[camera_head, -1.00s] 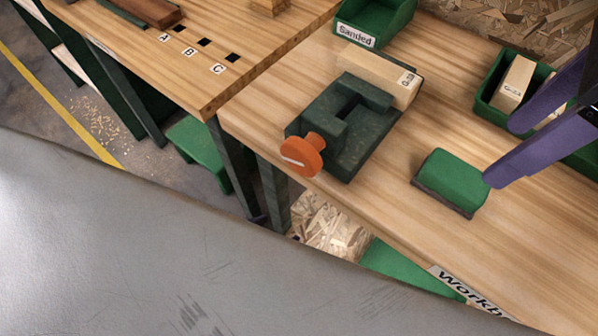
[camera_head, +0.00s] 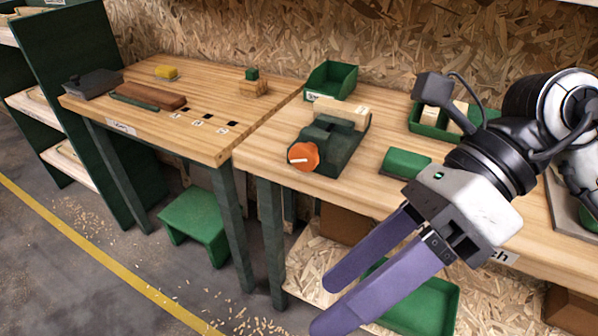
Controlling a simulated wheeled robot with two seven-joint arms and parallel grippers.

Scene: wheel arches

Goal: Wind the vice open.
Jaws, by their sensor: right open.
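The dark green vice (camera_head: 336,141) stands on the workbench (camera_head: 262,148) near its left front edge. Its round orange handle (camera_head: 303,156) faces the front, with a pale mark across it. A pale wooden block (camera_head: 343,112) is at the back of the vice; whether the jaws grip it I cannot tell. My right gripper (camera_head: 328,306) has long purple fingers that are apart and empty. It hangs in front of the bench, below and to the right of the handle, touching nothing that I can see. My left gripper is out of view.
A green sanding block (camera_head: 407,162) lies right of the vice. Green bins stand behind (camera_head: 333,80) and at the back right (camera_head: 428,128). A second table (camera_head: 150,75) on the left holds wooden pieces. A green stool (camera_head: 196,215) stands on the floor.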

